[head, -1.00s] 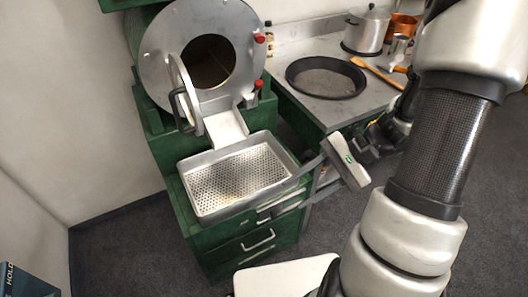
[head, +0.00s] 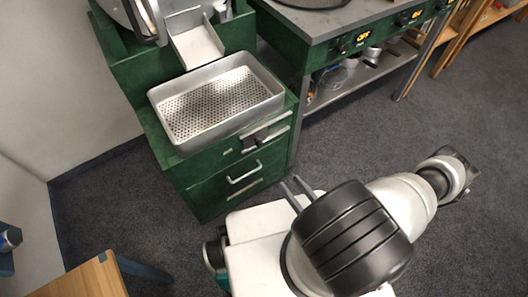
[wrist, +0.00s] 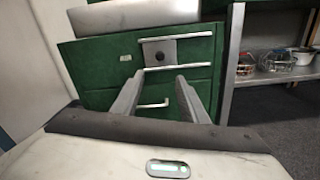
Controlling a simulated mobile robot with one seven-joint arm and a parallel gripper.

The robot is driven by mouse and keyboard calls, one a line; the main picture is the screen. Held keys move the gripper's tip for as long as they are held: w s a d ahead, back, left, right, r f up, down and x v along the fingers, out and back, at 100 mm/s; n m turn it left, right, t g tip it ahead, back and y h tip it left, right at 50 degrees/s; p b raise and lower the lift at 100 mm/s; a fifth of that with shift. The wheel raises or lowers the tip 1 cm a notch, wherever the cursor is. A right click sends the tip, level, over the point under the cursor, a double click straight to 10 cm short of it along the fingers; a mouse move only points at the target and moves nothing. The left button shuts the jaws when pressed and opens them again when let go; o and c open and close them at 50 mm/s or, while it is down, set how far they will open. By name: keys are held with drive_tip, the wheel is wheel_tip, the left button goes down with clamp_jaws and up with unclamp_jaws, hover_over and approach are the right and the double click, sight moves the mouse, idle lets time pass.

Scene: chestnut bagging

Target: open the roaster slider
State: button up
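The roaster (head: 150,25) is cut off at the top left of the head view; its round front is mostly out of frame. A white chute (head: 197,45) leads from it toward a perforated metal tray (head: 160,100) on a green cabinet (head: 195,185). Two metal bars (head: 265,130) sit on the cabinet front below the tray. In the wrist view, bars (wrist: 175,68) also show with a dark round part between them. I cannot tell which part is the slider. My gripper (head: 291,182) is open and empty, in front of the cabinet; its fingers (wrist: 159,76) point toward the cabinet front.
A lower drawer handle (head: 245,172) is on the cabinet. A steel-framed counter (head: 330,25) with knobs and a lower shelf stands to the right. A wooden table corner (head: 85,280) is at the bottom left. Carpet (head: 400,130) is clear to the right.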

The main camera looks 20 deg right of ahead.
sight(261, 145)
drive_tip(key=b+x, duration=0.2)
drive_tip(key=x, duration=1.5)
drive_tip(key=shift+w, duration=0.2)
clamp_jaws()
